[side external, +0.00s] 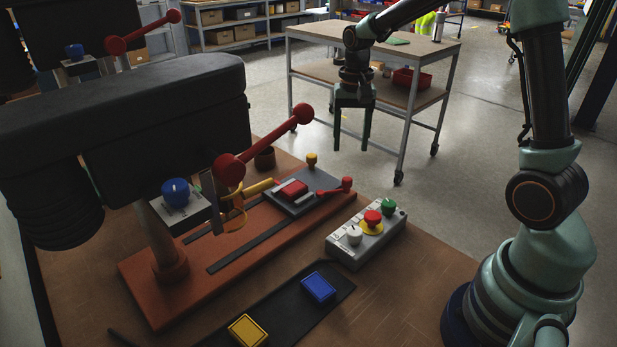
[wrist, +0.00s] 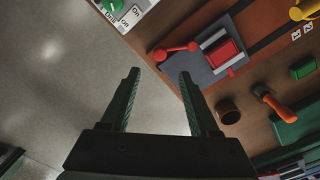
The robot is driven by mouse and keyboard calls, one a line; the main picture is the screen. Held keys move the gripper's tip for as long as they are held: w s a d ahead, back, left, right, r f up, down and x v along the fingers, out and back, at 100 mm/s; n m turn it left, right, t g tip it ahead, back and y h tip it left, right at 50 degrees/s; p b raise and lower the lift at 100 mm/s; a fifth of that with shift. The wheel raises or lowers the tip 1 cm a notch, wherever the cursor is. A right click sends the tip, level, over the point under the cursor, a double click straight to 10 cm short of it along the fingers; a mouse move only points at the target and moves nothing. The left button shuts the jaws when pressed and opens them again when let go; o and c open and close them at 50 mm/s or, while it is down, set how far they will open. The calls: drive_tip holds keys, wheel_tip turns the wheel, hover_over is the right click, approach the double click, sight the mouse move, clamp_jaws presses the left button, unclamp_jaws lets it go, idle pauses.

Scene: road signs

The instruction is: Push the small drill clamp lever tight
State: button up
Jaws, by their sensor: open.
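The small red clamp lever (side external: 336,187) with a ball end lies at the right side of the grey drill clamp (side external: 312,201). A red block (side external: 292,190) sits between the clamp's pale jaws. In the wrist view the lever (wrist: 175,51) points left from the clamp plate (wrist: 205,70), beyond my fingertips. My gripper (side external: 352,146) is open and empty, pointing down, above and behind the lever in the side view. It also shows open in the wrist view (wrist: 160,75), with a clear gap to the lever. How tight the lever is cannot be told.
The dark drill press (side external: 130,120) with its large red handle (side external: 265,142) stands left of the clamp. A grey button box (side external: 345,250) is in front. Open floor lies beyond the bench.

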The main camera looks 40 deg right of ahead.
sight(348, 178)
wheel_tip(348, 178, down, 9)
drive_tip(key=shift+f, duration=0.2)
idle(0.3)
clamp_jaws()
idle(1.3)
